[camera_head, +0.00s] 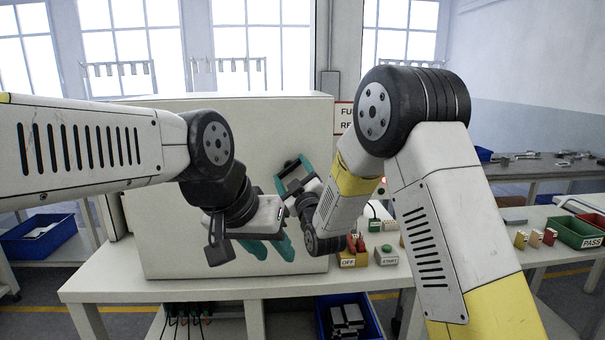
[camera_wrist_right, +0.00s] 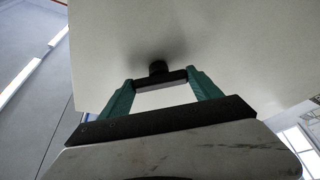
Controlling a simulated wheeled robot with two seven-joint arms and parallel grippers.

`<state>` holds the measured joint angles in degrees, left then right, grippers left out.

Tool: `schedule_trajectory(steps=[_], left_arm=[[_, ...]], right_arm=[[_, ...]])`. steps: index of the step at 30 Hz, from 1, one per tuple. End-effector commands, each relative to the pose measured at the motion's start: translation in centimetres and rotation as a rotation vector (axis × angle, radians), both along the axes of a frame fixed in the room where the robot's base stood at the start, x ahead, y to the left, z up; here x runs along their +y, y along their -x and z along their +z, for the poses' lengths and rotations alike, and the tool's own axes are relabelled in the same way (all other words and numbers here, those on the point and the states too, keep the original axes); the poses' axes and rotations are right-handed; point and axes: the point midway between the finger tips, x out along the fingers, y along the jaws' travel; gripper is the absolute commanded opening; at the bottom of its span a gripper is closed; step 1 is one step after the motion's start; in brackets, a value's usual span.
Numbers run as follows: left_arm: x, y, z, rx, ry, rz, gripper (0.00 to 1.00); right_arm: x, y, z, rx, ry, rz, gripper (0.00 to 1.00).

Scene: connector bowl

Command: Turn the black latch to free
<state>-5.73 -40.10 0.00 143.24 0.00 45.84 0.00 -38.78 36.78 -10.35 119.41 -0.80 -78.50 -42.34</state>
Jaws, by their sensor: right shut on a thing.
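The black latch (camera_wrist_right: 158,68) shows in the right wrist view as a small dark knob with a dark bar on the pale face of a large cabinet (camera_head: 180,240). My right gripper (camera_wrist_right: 161,79) has its two green fingers on either side of the dark bar, shut on it. In the head view the right gripper (camera_head: 292,172) is at the cabinet's front, and the latch is hidden there. My left gripper (camera_head: 271,249) is lower, in front of the same face, its green fingers apart with nothing seen between them.
The cabinet stands on a white table (camera_head: 100,287). A green PASS bin (camera_head: 578,232) is at far right. Blue bins (camera_head: 40,238) are lower down. My two arms are close together at the cabinet.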

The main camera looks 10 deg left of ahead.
Motion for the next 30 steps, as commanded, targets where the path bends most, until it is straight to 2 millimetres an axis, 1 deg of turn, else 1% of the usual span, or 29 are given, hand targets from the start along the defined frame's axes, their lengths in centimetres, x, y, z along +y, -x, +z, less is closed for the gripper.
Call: schedule_trajectory(steps=[18, 24, 30], left_arm=[[0.0, 0.0, 0.0, 0.0, 0.0, 0.0, 0.36], [0.0, 0.0, 0.0, 0.0, 0.0, 0.0, 0.36], [0.0, 0.0, 0.0, 0.0, 0.0, 0.0, 0.36]], right_arm=[[-0.17, -0.03, 0.38, -0.161, 0.553, 0.001, 0.32], [-0.14, -0.01, 0.46, -0.202, 0.698, 0.001, 0.32], [-0.16, -0.03, 0.51, -0.231, 0.8, 0.001, 0.32]])
